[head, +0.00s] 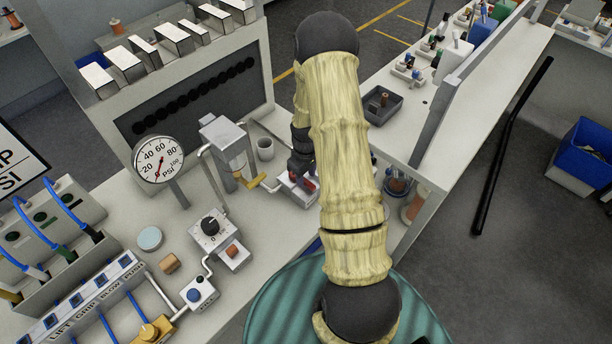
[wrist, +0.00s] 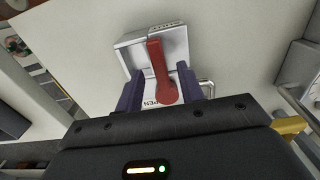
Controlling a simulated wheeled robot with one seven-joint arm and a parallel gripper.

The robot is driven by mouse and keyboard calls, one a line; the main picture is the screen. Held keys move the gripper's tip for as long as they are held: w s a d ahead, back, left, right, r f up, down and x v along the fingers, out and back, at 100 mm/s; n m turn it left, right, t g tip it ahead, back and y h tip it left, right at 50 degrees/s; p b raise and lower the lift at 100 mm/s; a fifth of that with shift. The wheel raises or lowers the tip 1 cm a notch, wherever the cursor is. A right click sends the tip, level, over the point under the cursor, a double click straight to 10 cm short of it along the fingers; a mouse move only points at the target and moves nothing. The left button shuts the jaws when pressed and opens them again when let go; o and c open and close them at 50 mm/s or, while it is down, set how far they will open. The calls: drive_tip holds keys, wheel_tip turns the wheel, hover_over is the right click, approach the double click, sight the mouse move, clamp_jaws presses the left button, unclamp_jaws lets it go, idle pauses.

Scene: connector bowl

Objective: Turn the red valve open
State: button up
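The red valve lever (wrist: 158,68) is on a pale metal box (wrist: 130,58) in the wrist view. Its narrow end points up the picture and its round end lies lower. Part of an upside-down "OPEN" label shows by the round end; a label at the top edge is too small to read. My gripper (wrist: 160,76) is open, with one dark purple finger on each side of the lever. Whether either finger touches it, I cannot tell. In the head view, small red parts (head: 308,183) show below my gripper (head: 301,168); my arm hides much of the valve.
A grey tray (head: 379,105) sits on the right-hand bench.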

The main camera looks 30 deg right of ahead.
drive_tip(key=shift+f, duration=0.95)
drive_tip(key=shift+w, duration=0.1)
clamp_jaws()
